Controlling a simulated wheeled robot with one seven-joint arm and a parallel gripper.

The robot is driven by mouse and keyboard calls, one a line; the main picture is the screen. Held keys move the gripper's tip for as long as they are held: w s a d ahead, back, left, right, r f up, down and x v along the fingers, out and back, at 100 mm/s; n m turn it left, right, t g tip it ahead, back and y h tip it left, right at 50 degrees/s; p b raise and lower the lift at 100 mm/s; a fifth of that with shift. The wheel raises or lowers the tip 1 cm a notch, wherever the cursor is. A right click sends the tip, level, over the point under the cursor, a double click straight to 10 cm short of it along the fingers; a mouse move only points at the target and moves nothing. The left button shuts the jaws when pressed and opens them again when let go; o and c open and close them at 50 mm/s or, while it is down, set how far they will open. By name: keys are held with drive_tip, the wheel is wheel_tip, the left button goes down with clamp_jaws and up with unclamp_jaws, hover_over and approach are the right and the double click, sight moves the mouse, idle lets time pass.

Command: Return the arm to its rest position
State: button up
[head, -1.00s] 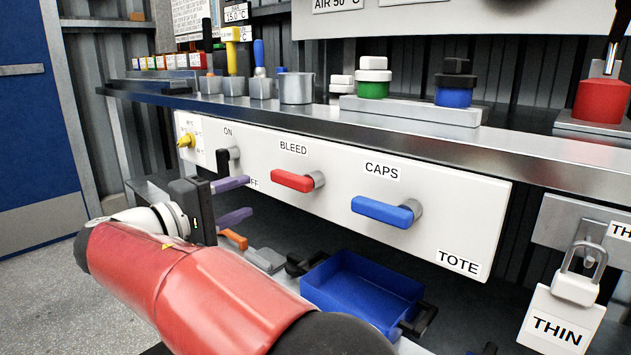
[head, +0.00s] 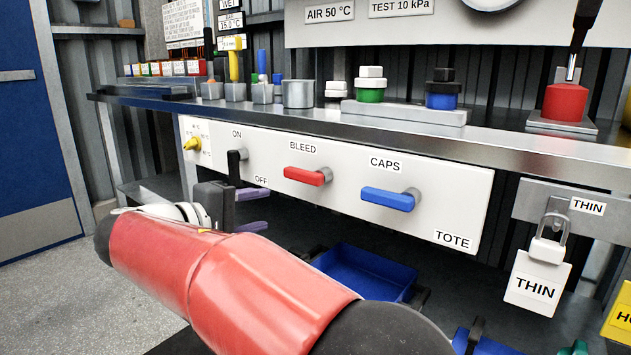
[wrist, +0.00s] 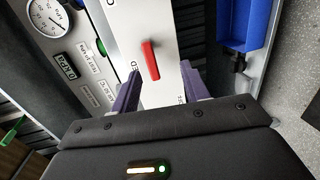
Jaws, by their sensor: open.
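My gripper (head: 252,210) is open and empty, its two purple fingers apart in front of the lower left of the white TOTE panel (head: 455,205). In the wrist view its fingers (wrist: 160,88) point toward the panel, with the red BLEED lever (wrist: 150,60) showing beyond and between them, clear of both. In the head view the red lever (head: 308,176) points left, the blue CAPS lever (head: 388,199) points left, and the black ON/OFF handle (head: 235,165) hangs below ON. My red arm spans the lower foreground and hides part of the space under the panel.
The steel shelf edge (head: 400,137) runs just above the panel. A blue tote (head: 360,272) sits below it. A padlock (head: 548,245) with a THIN tag (head: 536,285) hangs at right. Open grey floor (head: 50,280) lies at left.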

drive_tip(key=s+d+f+m+g+y+p, duration=0.1)
drive_tip(key=s+d+m+g+y+p, duration=0.2)
drive_tip(key=d, duration=0.8)
drive_tip(key=s+d+f+g+y+p, duration=0.1)
drive_tip(key=s+d+f+g+p, duration=0.3)
drive_tip(key=d, duration=0.7)
drive_tip(key=s+d+f+m+y+p, duration=0.1)
drive_tip(key=s+d+m+y, duration=0.1)
drive_tip(key=s, duration=0.6)
drive_tip(key=s+d+f+m+y+p, duration=0.1)
drive_tip(key=s+m+y, duration=0.3)
drive_tip(key=s, duration=0.4)
drive_tip(key=shift+s+d+f+m+t, duration=0.3)
drive_tip(key=shift+d+f+m, duration=0.15)
drive_tip(key=shift+f, duration=0.35)
